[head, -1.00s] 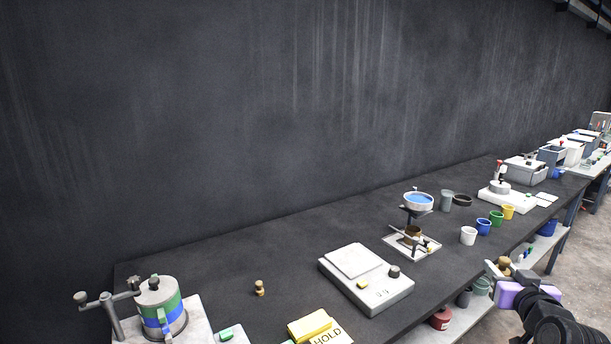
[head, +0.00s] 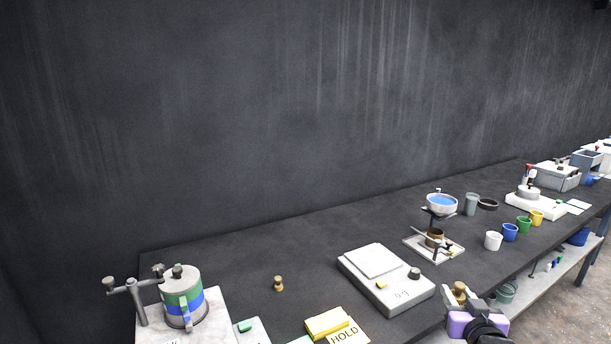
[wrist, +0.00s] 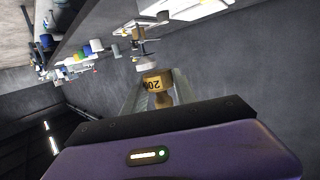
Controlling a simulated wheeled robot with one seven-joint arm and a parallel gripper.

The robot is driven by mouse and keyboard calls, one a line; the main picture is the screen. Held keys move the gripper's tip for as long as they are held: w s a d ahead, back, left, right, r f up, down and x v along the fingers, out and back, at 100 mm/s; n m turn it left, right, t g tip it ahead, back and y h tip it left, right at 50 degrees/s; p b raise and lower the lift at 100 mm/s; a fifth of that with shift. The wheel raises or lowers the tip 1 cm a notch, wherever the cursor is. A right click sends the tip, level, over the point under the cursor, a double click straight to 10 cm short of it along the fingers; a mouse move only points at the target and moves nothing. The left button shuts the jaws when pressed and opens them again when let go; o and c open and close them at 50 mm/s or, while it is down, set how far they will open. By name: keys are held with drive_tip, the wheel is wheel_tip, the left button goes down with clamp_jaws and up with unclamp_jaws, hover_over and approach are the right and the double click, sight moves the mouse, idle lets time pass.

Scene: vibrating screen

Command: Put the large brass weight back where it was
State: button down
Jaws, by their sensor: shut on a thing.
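The large brass weight (head: 459,288) is held in my gripper (head: 462,297), near the bench's front edge at the lower right of the head view. In the wrist view the brass weight (wrist: 157,84) shows a "200" marking, partly cut off, and sits between the fingers of my gripper (wrist: 150,98). A smaller brass weight (head: 278,284) stands upright on the dark bench, left of the scale. The white scale (head: 408,302) has a flat pan and a dark knob; my gripper is to its right.
The dark bench (head: 225,262) has free room around the small weight. A yellow block with a HOLD card (head: 345,335) lies in front of the scale. A stand with a blue dish (head: 441,203) and several cups, including a white one (head: 493,241), stand right of it.

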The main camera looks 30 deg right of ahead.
drive_tip(key=w+a+f+n+t+y, duration=0.25)
drive_tip(key=w+a+f, duration=0.25)
drive_tip(key=a+f, duration=0.5)
drive_tip(key=a+f+n+y, duration=0.2)
drive_tip(key=a+f, duration=0.2)
drive_tip(key=a, duration=0.6)
drive_tip(key=s+a+f+n+t+y+b, duration=0.1)
drive_tip(key=a+f+n+y, duration=0.1)
drive_tip(key=a, duration=0.9)
drive_tip(key=s+a+f+n+y, duration=0.1)
drive_tip(key=a+f+n+y, duration=0.1)
drive_tip(key=a+f+y, duration=0.2)
drive_tip(key=a+f, duration=0.3)
drive_tip(key=a, duration=0.3)
drive_tip(key=shift+a+t+b, duration=0.15)
drive_tip(key=shift+t+b, duration=0.2)
drive_tip(key=shift+b, duration=0.05)
